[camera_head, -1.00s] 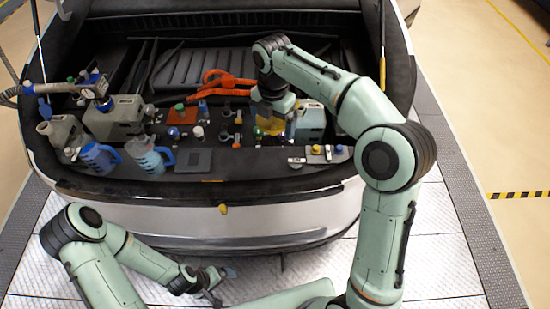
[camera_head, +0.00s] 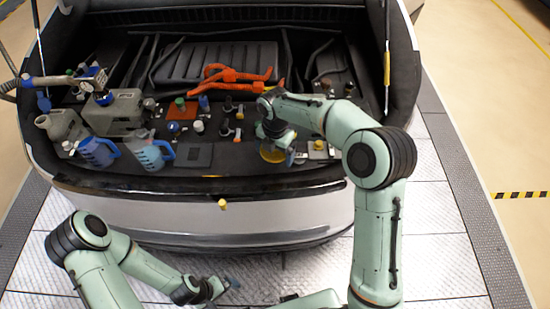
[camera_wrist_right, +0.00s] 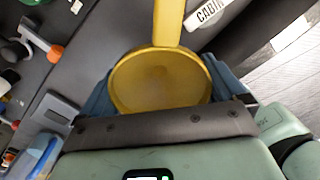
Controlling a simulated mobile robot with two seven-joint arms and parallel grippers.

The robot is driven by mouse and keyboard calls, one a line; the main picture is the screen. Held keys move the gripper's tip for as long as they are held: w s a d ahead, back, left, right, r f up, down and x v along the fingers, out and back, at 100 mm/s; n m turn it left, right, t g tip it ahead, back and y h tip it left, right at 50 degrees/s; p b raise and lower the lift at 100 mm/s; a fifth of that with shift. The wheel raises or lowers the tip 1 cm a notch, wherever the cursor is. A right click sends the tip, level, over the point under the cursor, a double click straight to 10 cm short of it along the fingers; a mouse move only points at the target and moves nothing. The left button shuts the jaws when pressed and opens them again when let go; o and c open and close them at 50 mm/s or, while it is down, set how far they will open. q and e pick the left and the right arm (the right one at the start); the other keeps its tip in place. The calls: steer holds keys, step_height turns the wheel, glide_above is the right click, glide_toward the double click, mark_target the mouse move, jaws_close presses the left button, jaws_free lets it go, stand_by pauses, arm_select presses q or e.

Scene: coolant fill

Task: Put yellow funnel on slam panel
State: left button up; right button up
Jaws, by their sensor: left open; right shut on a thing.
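The yellow funnel (camera_head: 272,154) is held low over the right part of the dark slam panel (camera_head: 235,158) at the front of the engine bay. My right gripper (camera_head: 280,140) is shut on it. In the right wrist view the funnel's round bowl (camera_wrist_right: 160,82) sits between the blue fingers, and its yellow stem or handle points up the picture. I cannot tell whether the funnel touches the panel. My left gripper (camera_head: 228,283) is open and empty, low in front of the bumper.
Two blue-handled jugs (camera_head: 98,152) (camera_head: 150,153) stand at the panel's left, near a grey canister (camera_head: 60,126). An orange hose (camera_head: 238,76) lies behind. A white CABIN label (camera_wrist_right: 207,13) shows beside the funnel. Small caps and fittings stand around the panel's middle.

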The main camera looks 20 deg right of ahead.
arm_select(q)
steer(key=shift+s+f, duration=0.2)
steer(key=shift+s, duration=0.05)
arm_select(e)
steer(key=shift+f, duration=1.65)
steer(key=shift+f, duration=0.1)
steer(key=o, duration=0.4)
steer(key=shift+o, duration=0.2)
steer(key=shift+s, duration=0.1)
step_height(320, 180, up, 12)
steer(key=shift+r+p, duration=0.1)
steer(key=shift+p, duration=0.6)
arm_select(q)
steer(key=shift+w+r, duration=1)
steer(key=shift+w, duration=0.05)
steer(key=shift+s, duration=0.1)
